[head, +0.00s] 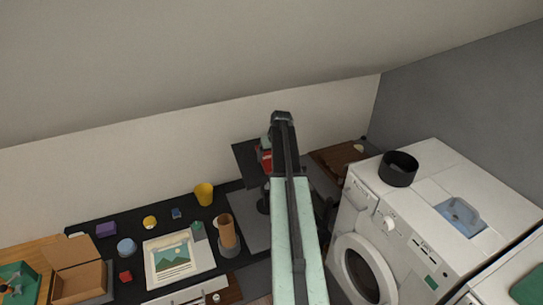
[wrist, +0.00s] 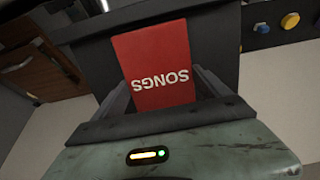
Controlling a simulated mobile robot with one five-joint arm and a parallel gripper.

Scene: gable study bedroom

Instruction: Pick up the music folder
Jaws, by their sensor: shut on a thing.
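The music folder (wrist: 153,62) is red with the word SONGS in pale letters, upside down in the wrist view. My gripper (wrist: 160,80) has a finger on each side of it and is shut on it. In the head view a small part of the red folder (head: 265,160) shows left of my arm, which hides the rest and most of the gripper. A dark flat panel (head: 246,158) is behind the folder. I cannot tell whether the two touch.
A dark desk (head: 130,289) at the left holds a framed picture (head: 160,282), a yellow cup (head: 204,194), a brown cylinder (head: 228,232) and several small items. A white washing machine (head: 415,215) with a black bowl (head: 398,170) on top stands at the right. A sloped ceiling hangs above.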

